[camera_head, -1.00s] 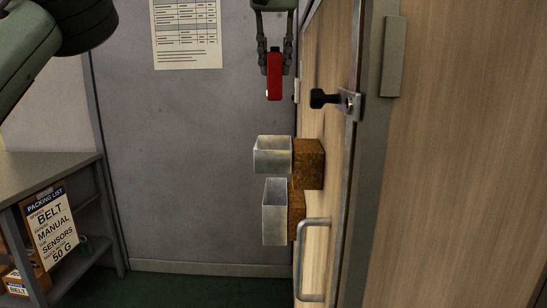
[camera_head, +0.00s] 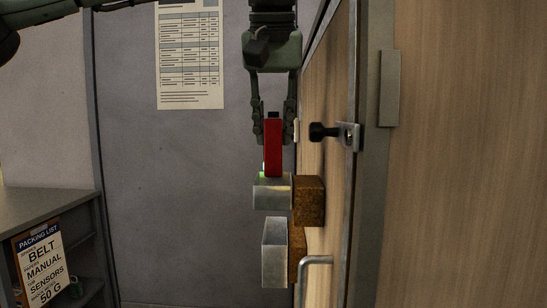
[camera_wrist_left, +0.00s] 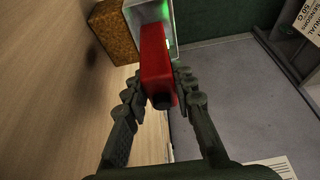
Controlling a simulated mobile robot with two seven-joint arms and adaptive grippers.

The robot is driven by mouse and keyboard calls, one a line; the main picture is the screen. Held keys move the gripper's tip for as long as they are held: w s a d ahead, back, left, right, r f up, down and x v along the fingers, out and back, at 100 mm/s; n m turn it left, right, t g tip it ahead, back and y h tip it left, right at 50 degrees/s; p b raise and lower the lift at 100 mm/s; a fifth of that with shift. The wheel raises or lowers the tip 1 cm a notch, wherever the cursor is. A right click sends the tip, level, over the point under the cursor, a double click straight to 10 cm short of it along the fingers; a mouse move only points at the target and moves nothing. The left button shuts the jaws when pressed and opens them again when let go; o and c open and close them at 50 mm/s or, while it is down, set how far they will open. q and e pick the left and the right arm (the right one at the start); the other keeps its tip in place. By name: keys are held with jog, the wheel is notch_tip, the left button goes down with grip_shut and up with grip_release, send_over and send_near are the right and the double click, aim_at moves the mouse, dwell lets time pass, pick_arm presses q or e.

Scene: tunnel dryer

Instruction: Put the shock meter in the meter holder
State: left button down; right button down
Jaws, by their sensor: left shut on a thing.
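The red shock meter (camera_head: 273,150) is upright in my left gripper (camera_head: 273,132), whose two fingers are shut on its sides. Its lower end is at the open top of the upper metal box (camera_head: 272,196), one of two open boxes on the cabinet side. The front wall hides whether it is inside. In the left wrist view the meter (camera_wrist_left: 154,55) reaches to the metal box (camera_wrist_left: 172,42), with a green glow near its far end. The lower metal box (camera_head: 274,262) is empty as far as I see. My right gripper is not in view.
Brown blocks (camera_head: 309,201) back the boxes. A black latch knob (camera_head: 322,132) and a metal handle (camera_head: 315,266) stick out from the wooden door at the right. A shelf with a packing-list box (camera_head: 42,262) stands at the left. The space left of the boxes is clear.

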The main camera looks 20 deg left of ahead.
aim_at(274, 151)
pick_arm(q)
jog(key=shift+f, duration=2.05)
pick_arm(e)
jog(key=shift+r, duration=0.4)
pick_arm(q)
jog(key=c, duration=1.3)
grip_release()
jog(key=shift+f, duration=0.1)
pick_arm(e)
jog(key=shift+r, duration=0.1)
pick_arm(q)
jog(key=shift+o, duration=0.2)
jog(key=v, duration=1.2)
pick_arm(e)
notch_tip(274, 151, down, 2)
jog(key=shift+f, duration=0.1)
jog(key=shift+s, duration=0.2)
